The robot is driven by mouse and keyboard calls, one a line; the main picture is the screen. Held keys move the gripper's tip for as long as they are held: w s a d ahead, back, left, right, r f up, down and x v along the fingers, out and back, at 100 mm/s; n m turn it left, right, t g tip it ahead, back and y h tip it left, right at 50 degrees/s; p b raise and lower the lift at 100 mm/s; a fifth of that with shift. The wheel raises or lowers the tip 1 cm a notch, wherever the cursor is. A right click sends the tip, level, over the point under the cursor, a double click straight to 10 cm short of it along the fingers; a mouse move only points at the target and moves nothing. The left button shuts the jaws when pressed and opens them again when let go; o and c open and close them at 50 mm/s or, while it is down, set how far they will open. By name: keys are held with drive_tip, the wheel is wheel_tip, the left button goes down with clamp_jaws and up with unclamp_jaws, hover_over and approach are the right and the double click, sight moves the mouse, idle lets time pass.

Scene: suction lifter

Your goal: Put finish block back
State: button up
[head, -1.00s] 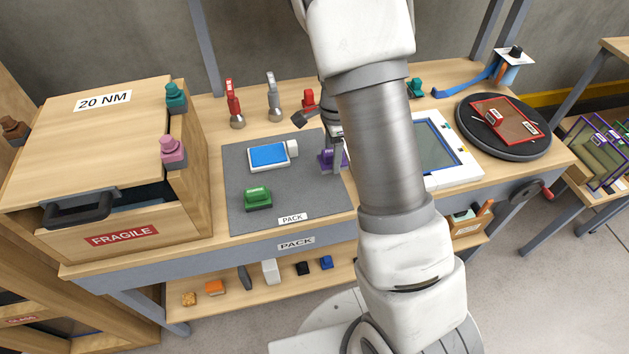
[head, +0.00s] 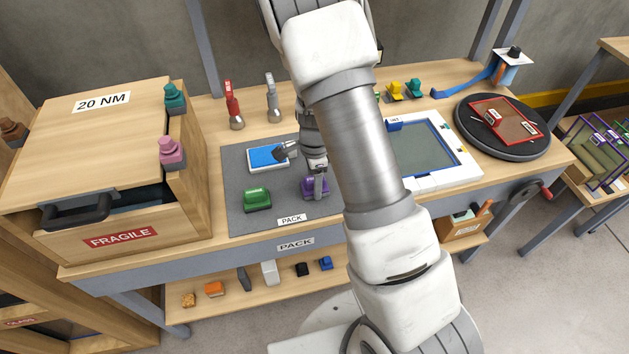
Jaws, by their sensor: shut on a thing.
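My gripper (head: 317,184) is shut on a purple block (head: 308,189) over the front right part of the grey PACK mat (head: 240,222). My fingers and wrist hide part of this block. I cannot tell whether it touches the mat or hangs just above it, nor read any finish marking on it. A green block (head: 257,198) sits on the mat to the left.
A wooden case (head: 75,150) with a part-open FRAGILE drawer stands left. A red clamp (head: 233,110) and a grey clamp (head: 272,105) stand behind the mat. A white-framed panel (head: 455,170) and a black turntable (head: 540,148) lie right. My arm hides the middle.

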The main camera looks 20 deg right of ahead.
drive_tip(key=o, duration=1.4)
drive_tip(key=shift+f, duration=0.1)
drive_tip(key=shift+o, duration=0.2)
drive_tip(key=s+a+r+n+t+y+p, duration=0.1)
drive_tip(key=s+r+n, duration=0.3)
drive_tip(key=r, duration=0.9)
drive_tip(key=s+r+n+t+y, duration=0.1)
drive_tip(key=s+r+n, duration=0.3)
drive_tip(key=r, duration=0.9)
drive_tip(key=s+r+n+t+h, duration=0.1)
drive_tip(key=s+r+n, duration=0.3)
drive_tip(key=s+n, duration=0.1)
drive_tip(key=s+d+r+n+t+h, duration=0.1)
drive_tip(key=s+r+n+t, duration=0.1)
drive_tip(key=s+n, duration=0.3)
drive_tip(key=shift+s+r+t, duration=0.3)
drive_tip(key=shift+s+r, duration=0.6)
drive_tip(key=shift+s, duration=0.35)
